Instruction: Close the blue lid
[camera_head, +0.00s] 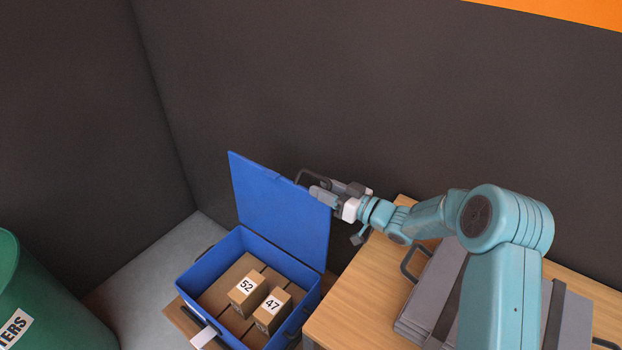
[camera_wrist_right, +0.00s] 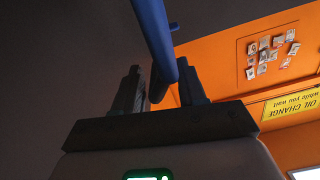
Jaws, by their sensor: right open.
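The blue lid (camera_head: 277,205) stands open and upright at the back of the blue box (camera_head: 198,274). My right gripper (camera_head: 318,190) is open at the lid's upper right corner, by a dark handle on the lid's top edge. In the right wrist view, the blue lid (camera_wrist_right: 152,35) shows edge-on, reaching down between the two dark fingers of the gripper (camera_wrist_right: 160,80). I cannot tell whether a finger touches it. My left gripper is not in view.
The box holds two small cartons, marked 52 (camera_head: 247,288) and 47 (camera_head: 271,311). A wooden table (camera_head: 345,305) with grey cases (camera_head: 432,290) stands to the right. A green barrel (camera_head: 45,300) is at the left. A dark wall (camera_head: 380,80) rises behind the lid.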

